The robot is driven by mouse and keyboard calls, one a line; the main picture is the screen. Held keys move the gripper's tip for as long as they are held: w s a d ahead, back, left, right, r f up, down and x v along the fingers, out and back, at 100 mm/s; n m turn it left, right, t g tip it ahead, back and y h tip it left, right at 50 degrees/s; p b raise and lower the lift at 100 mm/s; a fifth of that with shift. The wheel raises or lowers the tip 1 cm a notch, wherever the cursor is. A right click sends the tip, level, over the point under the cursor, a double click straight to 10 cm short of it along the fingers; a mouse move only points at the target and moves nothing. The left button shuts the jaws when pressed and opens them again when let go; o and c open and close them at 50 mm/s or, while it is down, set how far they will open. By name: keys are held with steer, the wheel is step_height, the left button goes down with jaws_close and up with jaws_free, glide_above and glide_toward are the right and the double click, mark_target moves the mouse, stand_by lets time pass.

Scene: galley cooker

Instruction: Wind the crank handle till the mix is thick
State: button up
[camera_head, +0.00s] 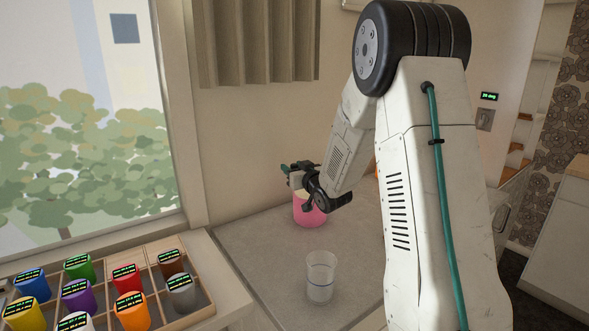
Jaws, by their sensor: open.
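A pink container (310,213) with a pale upper part stands on the grey counter near the back wall. My gripper (300,180) is at the top of this container, in front of its rim, and is open. I cannot tell whether it touches the container. No crank handle can be made out; my gripper and wrist cover the container's top. How thick the mix is cannot be seen.
A clear cup (320,278) stands on the counter (265,250) nearer to me. A divided wooden tray (205,312) at the lower left holds several coloured jars. An orange thing (377,167) is mostly hidden behind my arm. A window is at the left.

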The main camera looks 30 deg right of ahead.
jaws_close()
steer(key=shift+d+m+h, duration=0.1)
steer(key=shift+m+h, duration=0.2)
steer(key=shift+h, duration=0.2)
